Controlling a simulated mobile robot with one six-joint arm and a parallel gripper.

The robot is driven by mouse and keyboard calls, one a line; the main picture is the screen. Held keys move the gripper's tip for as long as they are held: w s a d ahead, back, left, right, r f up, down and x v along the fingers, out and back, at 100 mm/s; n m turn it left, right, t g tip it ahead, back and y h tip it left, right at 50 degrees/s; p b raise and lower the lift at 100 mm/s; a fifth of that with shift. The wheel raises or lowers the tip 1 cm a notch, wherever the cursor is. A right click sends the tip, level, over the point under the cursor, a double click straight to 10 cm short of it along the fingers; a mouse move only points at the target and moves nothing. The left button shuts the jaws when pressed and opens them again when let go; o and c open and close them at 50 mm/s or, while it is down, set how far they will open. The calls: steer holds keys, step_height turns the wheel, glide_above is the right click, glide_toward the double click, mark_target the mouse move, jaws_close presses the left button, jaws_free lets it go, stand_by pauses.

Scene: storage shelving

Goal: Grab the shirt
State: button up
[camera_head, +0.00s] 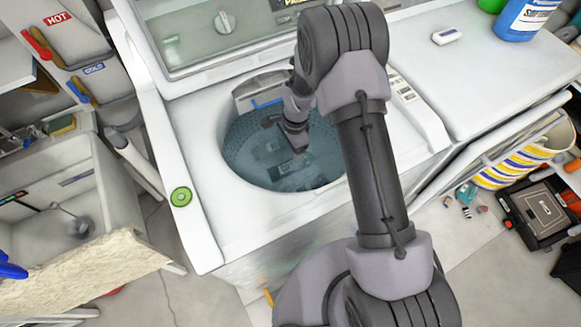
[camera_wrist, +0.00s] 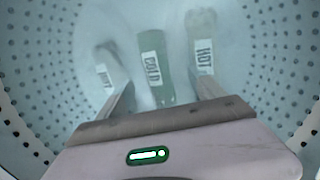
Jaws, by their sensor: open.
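I see no clear shirt in either view. My gripper (camera_head: 286,138) is over the round opening of a white top-loading washer (camera_head: 232,222), pointing down into the drum. In the wrist view my gripper (camera_wrist: 165,92) is open, with its two fingers spread apart. Below and between the fingers is a green strip with a "COLD" label (camera_wrist: 153,70). A pale strip with a "HOT" label (camera_wrist: 203,50) is at the right, and a darker labelled strip (camera_wrist: 106,62) is at the left. All look blurred under a bluish haze. Nothing is held between the fingers.
The perforated drum wall (camera_wrist: 278,50) curves around my gripper on both sides. A utility sink (camera_head: 120,245) stands left of the washer. A white machine top (camera_head: 470,85) is at the right, with a blue bottle (camera_head: 522,18) on it. A striped basket (camera_head: 510,165) is below.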

mark_target(291, 162)
steer(key=f+b, duration=0.1)
steer(key=f, duration=0.1)
steer(key=f+b, duration=0.1)
steer(key=f, duration=0.1)
steer(key=f+b, duration=0.1)
steer(key=f, duration=0.2)
steer(key=shift+d, duration=0.25)
steer(key=shift+s+r, duration=0.1)
steer(key=shift+c, duration=0.2)
steer(key=c, duration=1.6)
